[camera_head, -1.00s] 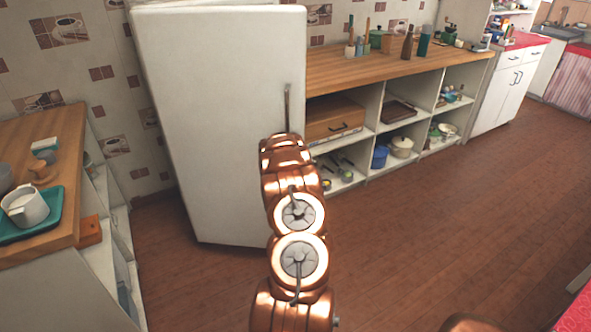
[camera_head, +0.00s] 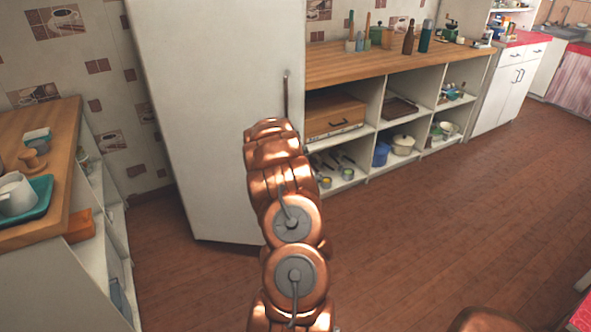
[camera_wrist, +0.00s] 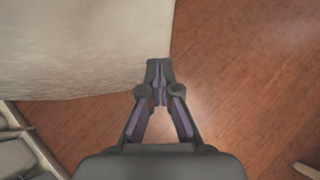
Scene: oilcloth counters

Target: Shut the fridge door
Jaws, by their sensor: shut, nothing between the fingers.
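The white fridge (camera_head: 215,120) stands left of centre in the head view, with a large white front panel and a grey vertical handle (camera_head: 286,95) near its right edge. How far its door stands open is not clear from here. My arm reaches up before the panel's lower right and hides part of that edge; my gripper is hidden behind it. In the wrist view, my gripper (camera_wrist: 158,70) is shut and empty. Its tips lie at the right edge of a white surface (camera_wrist: 75,45), apparently the fridge's. I cannot tell whether they touch it.
A wooden counter (camera_head: 50,160) with a teal tray (camera_head: 38,203) stands close on the left. A wood-topped shelf unit (camera_head: 350,65) stands right of the fridge. The brown floor (camera_head: 430,230) is clear at centre right. A red-topped surface (camera_head: 583,315) edges in at lower right.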

